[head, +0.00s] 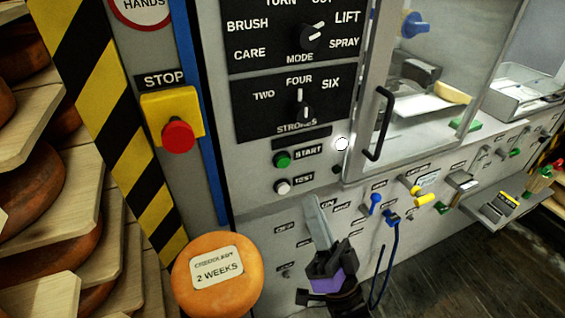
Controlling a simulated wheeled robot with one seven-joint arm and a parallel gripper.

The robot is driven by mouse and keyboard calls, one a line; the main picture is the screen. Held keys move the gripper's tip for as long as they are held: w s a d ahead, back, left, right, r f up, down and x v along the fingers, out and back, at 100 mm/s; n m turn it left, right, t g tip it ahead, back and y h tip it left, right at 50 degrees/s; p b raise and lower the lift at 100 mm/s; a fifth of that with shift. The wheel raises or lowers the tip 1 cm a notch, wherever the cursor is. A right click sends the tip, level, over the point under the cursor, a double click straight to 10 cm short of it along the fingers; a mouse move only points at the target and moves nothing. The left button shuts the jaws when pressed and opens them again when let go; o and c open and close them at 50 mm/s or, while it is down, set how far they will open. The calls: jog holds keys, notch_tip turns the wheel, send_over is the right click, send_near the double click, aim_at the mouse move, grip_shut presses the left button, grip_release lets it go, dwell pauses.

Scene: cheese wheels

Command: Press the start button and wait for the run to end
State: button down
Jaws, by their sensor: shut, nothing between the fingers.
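The green start button (282,160) sits on the grey machine front, left of its START label. My gripper (314,203) is below it and slightly right, fingers pointing up. The long grey fingers are shut together and hold nothing. They appear apart from the button in the picture; their depth from the panel is hard to tell. A white test button (282,187) lies just under the start button. A small white round spot (341,144), possibly a lamp, shows bright to the right of START. A dark narrow display (301,139) above START shows no readable text.
A red stop button (178,136) on a yellow box is at left. The strokes dial (306,112) and mode dial (311,37) are above. A black door handle (380,123) sticks out at right. An orange cheese wheel (218,248) labelled "2 WEEKS" is lower left.

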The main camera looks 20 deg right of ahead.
aim_at(283, 162)
jog(key=w+b, duration=0.2)
jog(key=w, duration=0.6)
jog(key=shift+w+b, duration=0.3)
jog(key=shift+w, duration=0.1)
jog(key=shift+w, duration=0.15)
dwell(1.7)
jog(key=shift+w+b, duration=0.25)
jog(key=shift+b, duration=0.05)
